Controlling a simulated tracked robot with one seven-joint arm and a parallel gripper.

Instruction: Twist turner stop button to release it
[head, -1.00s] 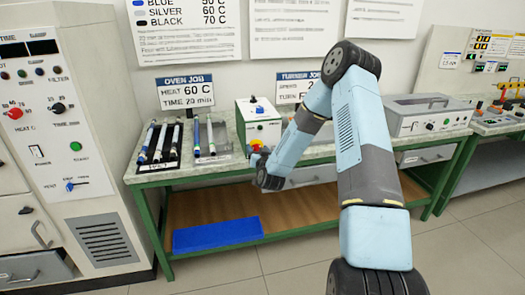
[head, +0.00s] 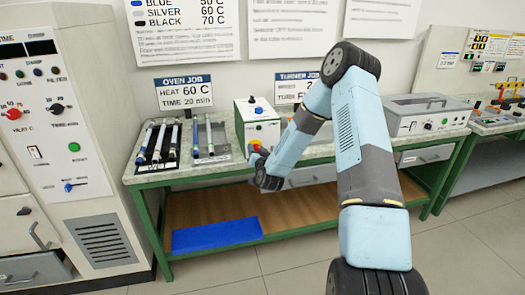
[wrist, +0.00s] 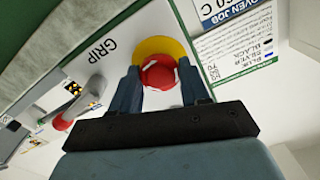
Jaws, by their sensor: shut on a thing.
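The turner's stop button (wrist: 158,75) is red, on a round yellow base (wrist: 158,47), on a white panel marked GRIP in the wrist view. My gripper (wrist: 159,68) has one finger on each side of the red button and is shut on it.
A grey lidded machine (head: 428,115) sits to the right on the bench. A blue mat (head: 217,235) lies on the lower shelf.

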